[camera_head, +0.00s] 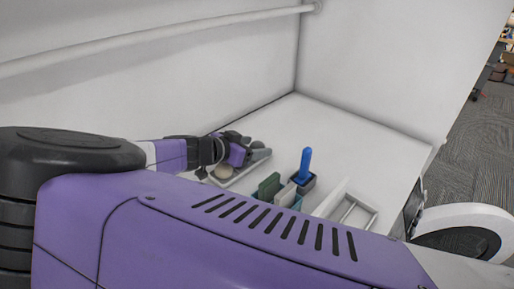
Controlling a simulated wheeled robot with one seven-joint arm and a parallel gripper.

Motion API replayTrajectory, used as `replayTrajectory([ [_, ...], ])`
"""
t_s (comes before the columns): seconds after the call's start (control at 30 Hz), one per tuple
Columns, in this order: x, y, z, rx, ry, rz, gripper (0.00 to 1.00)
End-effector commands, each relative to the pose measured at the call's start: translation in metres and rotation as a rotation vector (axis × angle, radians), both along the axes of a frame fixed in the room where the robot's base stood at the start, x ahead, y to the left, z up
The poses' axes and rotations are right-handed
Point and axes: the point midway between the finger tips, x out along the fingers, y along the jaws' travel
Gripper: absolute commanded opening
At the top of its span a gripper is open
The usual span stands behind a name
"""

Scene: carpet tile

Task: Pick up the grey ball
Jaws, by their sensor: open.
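A small grey-beige ball (222,171) shows at the left end of a pale shallow tray (232,184) on the white surface. My gripper (260,150) is over the tray, just above and to the right of the ball. Its grey fingers point right and are open. Part of the tray is hidden behind my gripper and the purple part of my arm. I cannot tell whether a finger touches the ball.
A blue upright object (305,162) stands in a dark grey holder (307,186). Green and beige upright pieces (270,187) stand left of it. A white divided tray (352,212) lies to the right. White walls close the back and left; the surface's far right is clear.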

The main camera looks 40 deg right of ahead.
Motion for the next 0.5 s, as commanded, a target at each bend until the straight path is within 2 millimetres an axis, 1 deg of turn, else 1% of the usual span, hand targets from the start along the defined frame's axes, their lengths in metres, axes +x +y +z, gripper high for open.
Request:
replayTrajectory([
  [0.1, 0.0001, 0.0003, -0.0001, 0.000, 0.000, 0.000, 0.66],
  [0.27, 0.0001, 0.0003, 0.0000, 0.000, 0.000, 0.000, 0.34],
  [0.3, 0.0001, 0.0003, 0.0000, 0.000, 0.000, 0.000, 0.26],
  [0.37, 0.0001, 0.0004, 0.0001, 0.000, 0.000, 0.000, 0.15],
  [0.4, 0.0001, 0.0004, 0.0002, 0.000, 0.000, 0.000, 0.07],
  [0.43, 0.0001, 0.0004, 0.0002, 0.000, 0.000, 0.000, 0.03],
  [0.5, 0.0001, 0.0003, 0.0004, 0.000, -0.001, 0.000, 0.02],
])
